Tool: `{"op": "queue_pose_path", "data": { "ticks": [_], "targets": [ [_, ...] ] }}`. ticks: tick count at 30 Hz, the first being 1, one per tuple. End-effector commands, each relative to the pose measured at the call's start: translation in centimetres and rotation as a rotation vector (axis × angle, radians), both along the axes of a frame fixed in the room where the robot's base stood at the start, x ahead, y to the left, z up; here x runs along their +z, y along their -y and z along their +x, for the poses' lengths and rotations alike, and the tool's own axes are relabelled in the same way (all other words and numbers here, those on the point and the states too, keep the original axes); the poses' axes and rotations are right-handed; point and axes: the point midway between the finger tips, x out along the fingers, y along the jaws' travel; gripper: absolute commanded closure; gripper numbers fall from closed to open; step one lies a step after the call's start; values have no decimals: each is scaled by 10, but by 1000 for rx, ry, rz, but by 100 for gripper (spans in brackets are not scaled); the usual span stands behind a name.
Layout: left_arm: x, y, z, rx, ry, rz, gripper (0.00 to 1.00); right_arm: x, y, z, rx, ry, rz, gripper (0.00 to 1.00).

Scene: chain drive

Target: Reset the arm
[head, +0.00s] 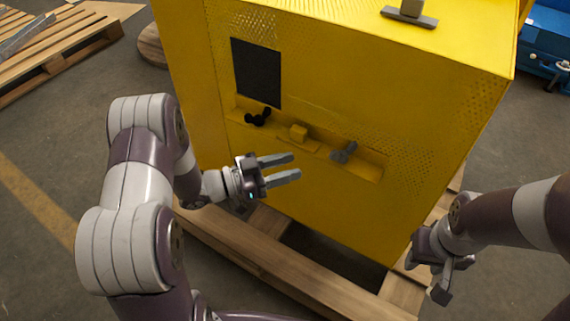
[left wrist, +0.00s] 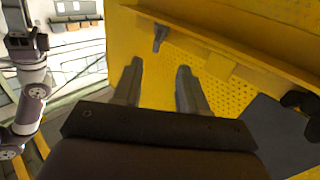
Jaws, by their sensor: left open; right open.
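My left gripper (head: 281,169) is open and empty in the head view, with its two grey fingers pointing right in front of the yellow cabinet (head: 300,190). In the left wrist view its fingers (left wrist: 158,82) stand apart with only the yellow surface behind them. My right gripper (head: 440,272) is at the lower right of the head view, hanging beside the cabinet's lower right part. It is open, and I see nothing held in it.
The cabinet has a black panel (head: 256,73) and a recessed ledge holding black knobs (head: 258,117), a yellow block (head: 298,132) and a grey part (head: 344,152). It stands on a wooden pallet (head: 260,248). A grey piece (head: 409,16) sits on top. Another pallet (head: 60,50) lies left.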

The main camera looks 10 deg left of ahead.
Motion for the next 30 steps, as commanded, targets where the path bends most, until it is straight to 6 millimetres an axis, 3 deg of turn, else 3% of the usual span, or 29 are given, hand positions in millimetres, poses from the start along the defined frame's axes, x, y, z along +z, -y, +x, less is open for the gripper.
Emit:
{"op": "queue_pose_path", "data": {
  "ticks": [9, 11, 14, 15, 17, 18, 20, 23, 27, 30],
  "targets": [
    [-1, 0, 0, 1, 1, 6, 58, 0, 0, 0, 0, 0, 0, 57],
    [-9, -1, 2, 12, -16, 44, 58, 0, 0, 0, 0, 0, 0, 57],
    [-54, -22, 15, 155, -148, 219, 58, 0, 0, 0, 0, 0, 0, 57],
    [-75, -42, 20, 259, -242, 321, 58, 0, 0, 0, 0, 0, 0, 57],
    [-97, -77, 20, 425, -407, 486, 58, 0, 0, 0, 0, 0, 0, 57],
    [-106, -98, 11, 522, -529, 583, 58, 0, 0, 0, 0, 0, 0, 57],
    [-109, -121, -11, 639, -706, 689, 58, 0, 0, 0, 0, 0, 0, 57],
    [-98, -135, -60, 768, -984, 788, 58, 0, 0, 0, 0, 0, 0, 57],
    [-64, -111, -132, 836, -1311, 803, 58, 0, 0, 0, 0, 0, 0, 57],
    [-32, -77, -165, 827, -1420, 747, 58, 0, 0, 0, 0, 0, 0, 57]
  ]
}}
